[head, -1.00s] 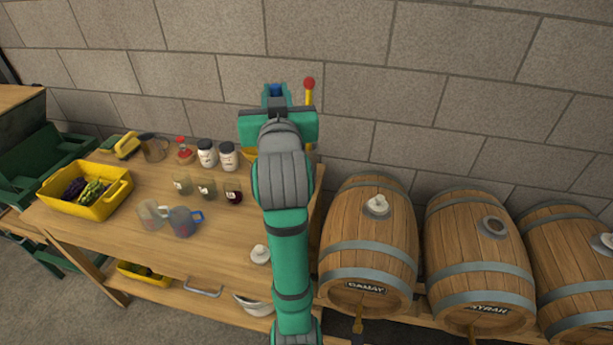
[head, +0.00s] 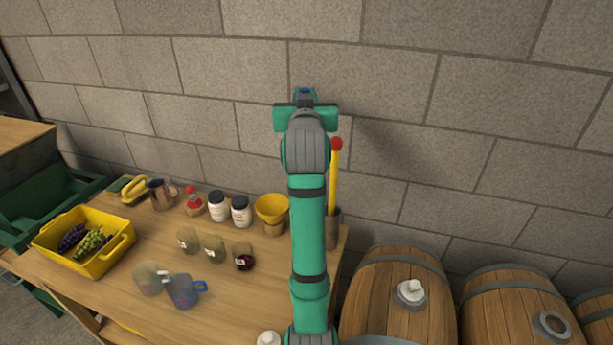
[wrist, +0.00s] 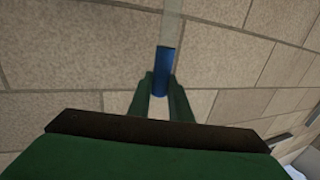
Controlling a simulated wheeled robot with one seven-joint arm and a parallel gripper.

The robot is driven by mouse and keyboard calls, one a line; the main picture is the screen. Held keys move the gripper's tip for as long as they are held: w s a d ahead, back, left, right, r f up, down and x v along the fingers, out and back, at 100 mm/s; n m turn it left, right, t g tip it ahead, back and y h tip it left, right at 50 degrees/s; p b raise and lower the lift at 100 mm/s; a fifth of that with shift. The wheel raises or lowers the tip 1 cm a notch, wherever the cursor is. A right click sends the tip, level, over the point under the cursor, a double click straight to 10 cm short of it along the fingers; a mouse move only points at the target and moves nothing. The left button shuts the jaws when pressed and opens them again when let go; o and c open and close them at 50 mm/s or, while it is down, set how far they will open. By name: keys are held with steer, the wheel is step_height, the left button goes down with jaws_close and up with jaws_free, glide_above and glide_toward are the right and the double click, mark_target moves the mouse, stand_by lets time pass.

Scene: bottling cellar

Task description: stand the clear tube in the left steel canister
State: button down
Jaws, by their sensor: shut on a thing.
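My gripper (wrist: 161,84) is shut on the blue end of the clear tube (wrist: 163,66); the see-through part runs up out of the wrist view. In the head view my gripper (head: 305,100) is raised in front of the wall, seen from behind, with a bit of blue at its top. A dark steel canister (head: 336,232) stands at the table's back right corner, partly behind my arm, with a red-tipped yellow rod upright in it. A steel jug-like vessel (head: 160,194) stands at the back left. Any canister directly behind my arm is hidden.
A yellow funnel (head: 272,209), two white jars (head: 240,211), small glasses (head: 214,248) and a blue-handled jug (head: 184,291) stand on the table (head: 225,315). A yellow grape crate (head: 84,246) is at left. Barrels (head: 398,297) stand right; a block wall rises behind.

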step_height(320, 180, down, 15)
steer(key=shift+s+a+r, duration=0.15)
steer(key=shift+s+r, duration=0.05)
steer(key=shift+s, duration=0.15)
steer(key=shift+f, duration=0.15)
steer(key=c, duration=1.6)
jaws_free()
steer(key=s, duration=1.2)
